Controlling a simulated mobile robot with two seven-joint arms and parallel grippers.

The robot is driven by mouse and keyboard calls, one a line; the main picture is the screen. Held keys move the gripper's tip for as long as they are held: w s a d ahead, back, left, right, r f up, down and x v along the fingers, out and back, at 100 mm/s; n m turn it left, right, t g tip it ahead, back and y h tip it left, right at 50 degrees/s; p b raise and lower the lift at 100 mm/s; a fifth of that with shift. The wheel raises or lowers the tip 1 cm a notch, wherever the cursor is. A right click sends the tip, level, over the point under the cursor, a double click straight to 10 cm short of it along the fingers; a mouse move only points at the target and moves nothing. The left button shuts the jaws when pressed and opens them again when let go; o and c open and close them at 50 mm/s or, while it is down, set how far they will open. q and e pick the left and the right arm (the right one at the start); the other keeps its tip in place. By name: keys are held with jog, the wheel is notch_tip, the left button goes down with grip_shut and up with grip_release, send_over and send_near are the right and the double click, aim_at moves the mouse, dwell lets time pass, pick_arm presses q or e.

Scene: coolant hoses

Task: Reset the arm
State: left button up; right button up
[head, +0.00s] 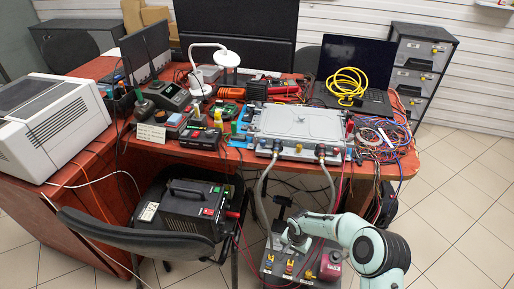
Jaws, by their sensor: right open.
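My right arm (372,250) reaches in from the lower right, bent at the elbow. My right gripper (287,238) is open, small in the picture, above a grey floor unit (276,262) with colored fittings. I cannot tell whether it touches the unit or a hose. Two grey hoses, a left one (261,190) and a right one (331,185), hang from dark connectors at the front of a clear-lidded plate (300,122) on the desk. They run down toward the floor unit; their lower ends are partly hidden by my arm and gripper. My left gripper is out of view.
The red-brown desk (415,172) is crowded with tools, a laptop (352,70), a yellow cable coil (347,84) and tangled wires (385,140). A chair (130,236) bearing a black power box (185,208) stands left of my gripper. Tiled floor is clear at right.

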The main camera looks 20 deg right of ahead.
jog(key=shift+a, duration=0.1)
